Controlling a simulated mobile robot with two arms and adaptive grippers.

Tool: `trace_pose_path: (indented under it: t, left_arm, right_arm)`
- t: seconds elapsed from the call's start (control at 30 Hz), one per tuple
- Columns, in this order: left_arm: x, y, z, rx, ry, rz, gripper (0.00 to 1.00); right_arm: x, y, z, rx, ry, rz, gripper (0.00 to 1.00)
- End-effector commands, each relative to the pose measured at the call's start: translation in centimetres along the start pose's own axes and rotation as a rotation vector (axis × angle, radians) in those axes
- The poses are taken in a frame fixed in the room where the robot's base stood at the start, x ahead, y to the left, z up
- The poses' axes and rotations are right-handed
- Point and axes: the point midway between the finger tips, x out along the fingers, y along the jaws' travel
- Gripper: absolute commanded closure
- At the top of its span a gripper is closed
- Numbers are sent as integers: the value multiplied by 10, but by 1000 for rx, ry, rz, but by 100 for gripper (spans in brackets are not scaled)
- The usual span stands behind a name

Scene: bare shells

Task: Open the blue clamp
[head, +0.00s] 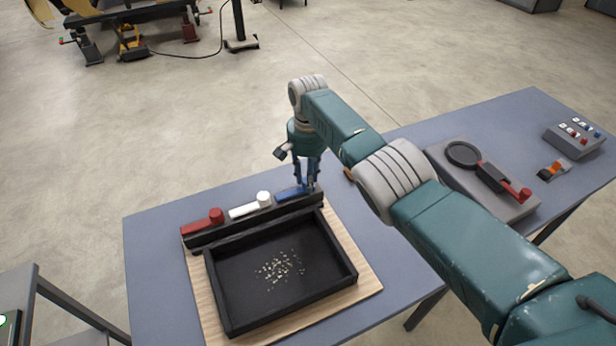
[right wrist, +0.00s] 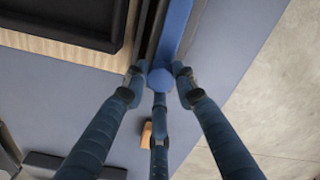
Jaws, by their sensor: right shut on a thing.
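The blue clamp (head: 291,194) lies at the right end of a black rail (head: 250,226), beside a white clamp (head: 249,206) and a red clamp (head: 203,222). My right gripper (head: 308,186) points down at the blue clamp's right end. In the right wrist view the blue clamp's bar (right wrist: 176,28) runs up from a round blue knob (right wrist: 160,79). The fingers of my right gripper are shut on this knob, one on each side and a third below. The arm hides nothing of the red and white clamps. My left gripper is out of view.
A black tray (head: 223,299) with pale bits in it sits on a wooden board (head: 366,275) in front of the rail. Right of my arm stand a grey fixture (head: 515,209) with a red-knobbed lever and a button box (head: 575,138). A small orange thing (right wrist: 146,134) lies near the gripper.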

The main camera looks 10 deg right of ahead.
Motion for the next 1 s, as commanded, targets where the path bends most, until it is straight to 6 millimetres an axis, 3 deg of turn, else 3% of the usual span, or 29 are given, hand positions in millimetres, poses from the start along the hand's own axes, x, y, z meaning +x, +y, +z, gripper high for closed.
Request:
trace_pose_path:
  t: [0.47,0.5,0.57,1.0]
  left_arm:
    - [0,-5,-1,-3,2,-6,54]
    - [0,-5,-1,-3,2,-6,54]
    - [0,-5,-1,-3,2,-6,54]
    - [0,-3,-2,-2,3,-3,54]
  right_arm:
    - [-1,-1,-1,12,2,-1,100]
    - [-1,-1,-1,12,2,-1,65]
    - [-1,-1,-1,12,2,-1,54]
    - [-10,-1,-1,11,3,-2,54]
